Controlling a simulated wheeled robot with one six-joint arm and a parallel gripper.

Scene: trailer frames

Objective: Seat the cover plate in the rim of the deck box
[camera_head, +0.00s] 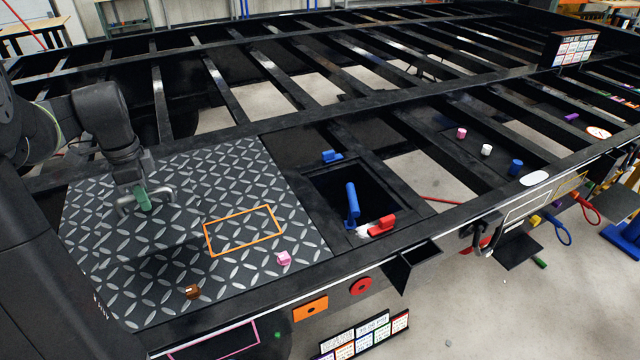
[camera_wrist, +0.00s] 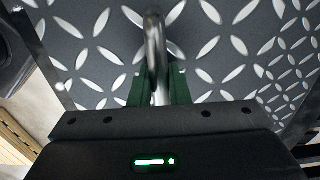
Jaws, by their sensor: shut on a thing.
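My gripper (camera_head: 142,198) is shut on a grey metal bar handle (camera_head: 166,194) over a diamond-patterned plate (camera_head: 215,180) at the left. In the wrist view the green fingers of my gripper (camera_wrist: 158,88) stand on both sides of the handle (camera_wrist: 153,45), with the diamond pattern behind. I cannot tell where a separate cover plate ends and the deck of the same pattern begins, or whether it is lifted. The deck box (camera_head: 330,193) is a dark square opening right of the patterned deck, uncovered. A blue lever-like piece (camera_head: 352,200) stands in it.
A red block (camera_head: 382,225) is at the box's front right corner and a blue one (camera_head: 332,156) at its back edge. A pink block (camera_head: 284,258) and a brown block (camera_head: 192,291) lie on the patterned deck. An orange outline (camera_head: 240,231) marks it. Open frame beams lie behind.

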